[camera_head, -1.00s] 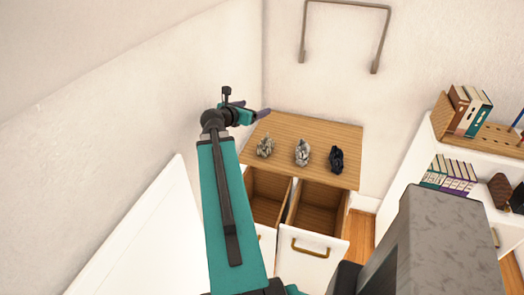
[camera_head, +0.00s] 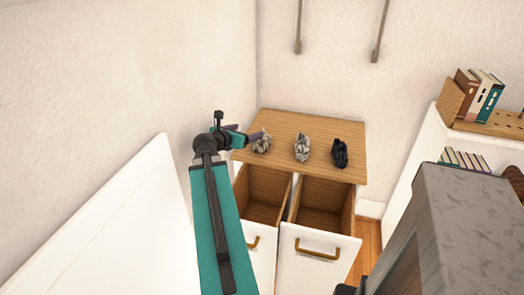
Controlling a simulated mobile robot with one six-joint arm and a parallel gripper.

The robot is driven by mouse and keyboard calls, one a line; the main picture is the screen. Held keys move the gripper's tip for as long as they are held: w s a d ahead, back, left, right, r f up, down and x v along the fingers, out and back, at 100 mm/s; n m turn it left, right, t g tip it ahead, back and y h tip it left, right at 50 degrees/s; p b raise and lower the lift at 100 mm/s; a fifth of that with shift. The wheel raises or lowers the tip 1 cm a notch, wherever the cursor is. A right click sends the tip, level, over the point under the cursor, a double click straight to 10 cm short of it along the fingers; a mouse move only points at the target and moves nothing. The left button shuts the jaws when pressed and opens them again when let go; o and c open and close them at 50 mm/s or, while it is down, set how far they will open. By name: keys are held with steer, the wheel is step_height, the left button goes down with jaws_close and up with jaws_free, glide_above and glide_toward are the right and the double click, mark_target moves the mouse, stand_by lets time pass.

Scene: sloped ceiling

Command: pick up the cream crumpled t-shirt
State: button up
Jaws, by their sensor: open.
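Three small crumpled cloths lie in a row on top of a wooden cabinet (camera_head: 283,124). The left cloth (camera_head: 262,144) is greyish beige, the middle cloth (camera_head: 302,148) is pale grey-cream, and the right cloth (camera_head: 340,153) is dark navy. The left and middle ones look alike in tone, so I cannot tell for sure which is the cream t-shirt. My gripper (camera_head: 257,134) is open at the cabinet top's left edge, beside the left cloth and overlapping its edge in view. I cannot tell whether they touch. The finger gap is hard to see.
Two drawers stand open at the cabinet front, the left drawer (camera_head: 263,190) and the right drawer (camera_head: 322,200); both look empty. Walls stand close behind and left. A white panel (camera_head: 110,225) is at left, and shelves with books (camera_head: 480,97) are at right.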

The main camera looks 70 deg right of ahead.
steer(key=b, duration=0.7)
glide_toward(256, 144)
steer(key=shift+s+d+f, duration=0.1)
steer(key=shift+d+f, duration=0.1)
steer(key=shift+d, duration=0.4)
steer(key=shift+d, duration=0.1)
steer(key=shift+x, duration=4.2)
steer(key=shift+b+x, duration=0.45)
steer(key=shift+x, duration=2.15)
steer(key=c, duration=1.3)
step_height(256, 144, up, 18)
steer(key=p, duration=0.2)
steer(key=shift+p, duration=0.35)
steer(key=shift+c, duration=0.3)
